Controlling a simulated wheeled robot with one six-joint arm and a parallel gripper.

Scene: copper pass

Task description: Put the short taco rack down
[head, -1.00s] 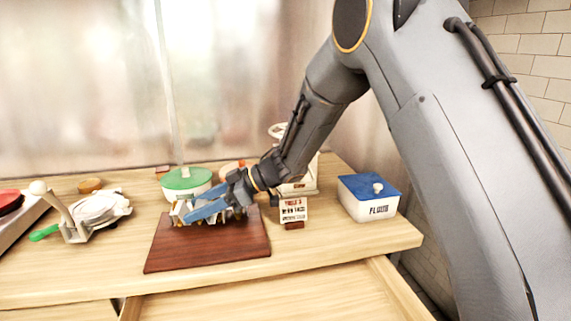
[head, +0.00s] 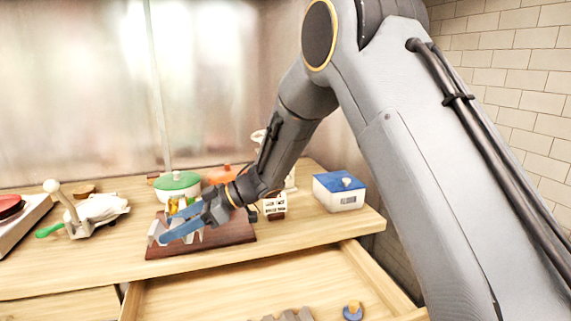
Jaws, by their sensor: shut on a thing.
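My gripper (head: 180,227) has blue fingers and is over the left part of a dark red-brown board (head: 235,232) on the wooden counter. It is shut on the short taco rack (head: 154,233), a pale zigzag metal piece. The fingers and wrist hide much of the rack. I cannot tell whether the rack touches the board.
A green-lidded pot (head: 177,183) and an orange lid (head: 217,175) stand behind the board. A small sign (head: 273,207) and a blue-lidded box (head: 340,192) are to the right. A white press with a green handle (head: 85,215) is left. An open drawer (head: 250,290) lies in front.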

